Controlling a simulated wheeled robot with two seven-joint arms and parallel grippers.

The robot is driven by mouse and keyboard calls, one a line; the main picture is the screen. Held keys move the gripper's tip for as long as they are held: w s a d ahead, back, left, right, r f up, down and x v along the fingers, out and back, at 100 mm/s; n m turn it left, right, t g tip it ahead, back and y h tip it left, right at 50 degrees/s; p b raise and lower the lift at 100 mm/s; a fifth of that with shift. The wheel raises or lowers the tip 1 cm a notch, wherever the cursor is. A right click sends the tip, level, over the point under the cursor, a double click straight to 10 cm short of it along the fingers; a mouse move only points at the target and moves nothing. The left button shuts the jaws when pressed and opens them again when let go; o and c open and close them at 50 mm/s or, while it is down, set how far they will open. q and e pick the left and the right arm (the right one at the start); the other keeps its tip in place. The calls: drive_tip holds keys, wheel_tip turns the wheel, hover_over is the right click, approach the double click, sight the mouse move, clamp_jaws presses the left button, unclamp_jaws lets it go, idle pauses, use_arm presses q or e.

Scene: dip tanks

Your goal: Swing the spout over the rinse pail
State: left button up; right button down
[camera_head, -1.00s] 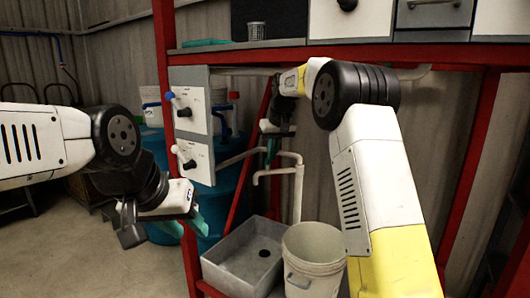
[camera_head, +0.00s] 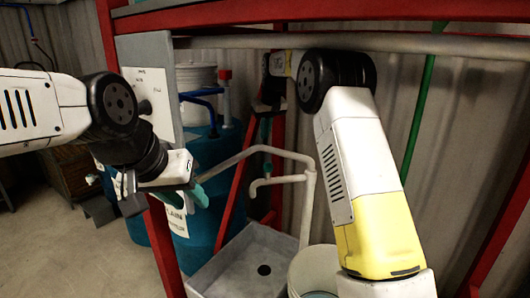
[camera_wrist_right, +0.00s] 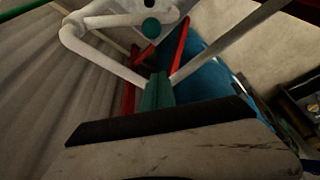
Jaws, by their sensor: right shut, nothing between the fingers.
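The pale pipe spout (camera_head: 280,180) rises from an upright pipe, and its short downturned end hangs above the grey basin, left of the pail. A longer pale bar (camera_head: 232,161) slants left from the same upright. The rinse pail (camera_head: 298,272), a whitish bucket, stands right of the basin, partly hidden by my right arm. My right gripper (camera_head: 266,128) is shut and empty, above the bar and apart from the spout as far as I see; its green fingertips (camera_wrist_right: 158,91) meet in the right wrist view, with pale pipes (camera_wrist_right: 105,62) ahead. My left gripper (camera_head: 190,196) hangs left of the basin; its jaw opening is unclear.
The grey basin (camera_head: 222,272) with a dark drain hole lies under the spout. Red frame posts (camera_head: 165,245) and a blue drum (camera_head: 205,232) stand to the left and behind. A horizontal pipe (camera_head: 220,43) crosses above my right arm.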

drive_tip(key=shift+w, duration=0.25)
wheel_tip(320, 180, down, 10)
drive_tip(key=shift+s, duration=0.25)
idle(0.6)
drive_tip(key=shift+d, duration=0.1)
drive_tip(key=shift+s, duration=0.15)
